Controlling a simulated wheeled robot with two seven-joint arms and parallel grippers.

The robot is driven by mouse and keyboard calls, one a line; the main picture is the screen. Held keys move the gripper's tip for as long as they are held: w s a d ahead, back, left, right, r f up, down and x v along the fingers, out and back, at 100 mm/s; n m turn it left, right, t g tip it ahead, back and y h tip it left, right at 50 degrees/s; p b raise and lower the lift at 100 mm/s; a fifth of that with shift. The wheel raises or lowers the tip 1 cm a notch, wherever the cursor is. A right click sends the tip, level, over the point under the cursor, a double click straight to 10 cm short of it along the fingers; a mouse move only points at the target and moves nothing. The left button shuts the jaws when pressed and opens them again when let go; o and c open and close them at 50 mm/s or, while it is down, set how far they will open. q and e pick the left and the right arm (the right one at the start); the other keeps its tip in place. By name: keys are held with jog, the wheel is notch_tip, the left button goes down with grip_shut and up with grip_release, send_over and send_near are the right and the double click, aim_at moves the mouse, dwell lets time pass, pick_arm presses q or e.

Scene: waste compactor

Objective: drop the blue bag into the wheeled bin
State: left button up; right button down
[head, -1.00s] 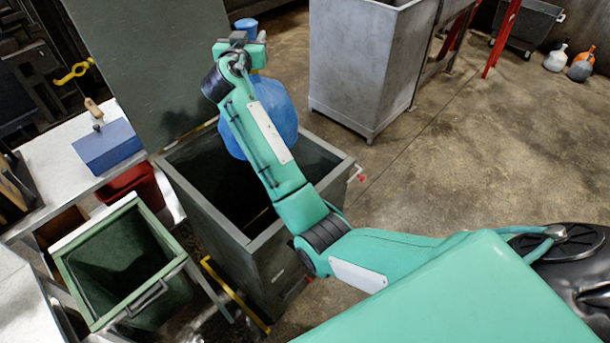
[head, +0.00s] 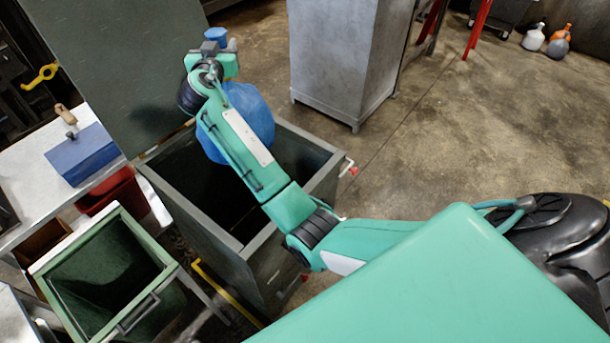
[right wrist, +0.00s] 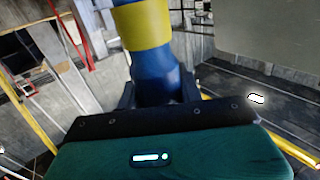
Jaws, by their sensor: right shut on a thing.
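The blue bag (head: 243,118) hangs from my right gripper (head: 214,52). Part of the bag is behind my arm. My right gripper is shut on its neck, and a blue knob of the bag shows above the jaws. In the right wrist view the blue neck (right wrist: 155,75) with a yellow band sits between the fingers. In the head view the bag overlaps the far part of the mouth of a large dark grey-green open bin (head: 200,215). Its wheels are not visible, and the exact height of the bag above the rim is unclear. My left gripper is out of view.
A tall dark panel (head: 120,70) stands behind the large bin. A smaller green bin (head: 145,310) with a handle is at the lower left. A workbench (head: 35,185) carries a blue box (head: 82,155). A grey metal container (head: 345,60) stands behind.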

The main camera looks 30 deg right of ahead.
jog(key=shift+s+f, duration=0.1)
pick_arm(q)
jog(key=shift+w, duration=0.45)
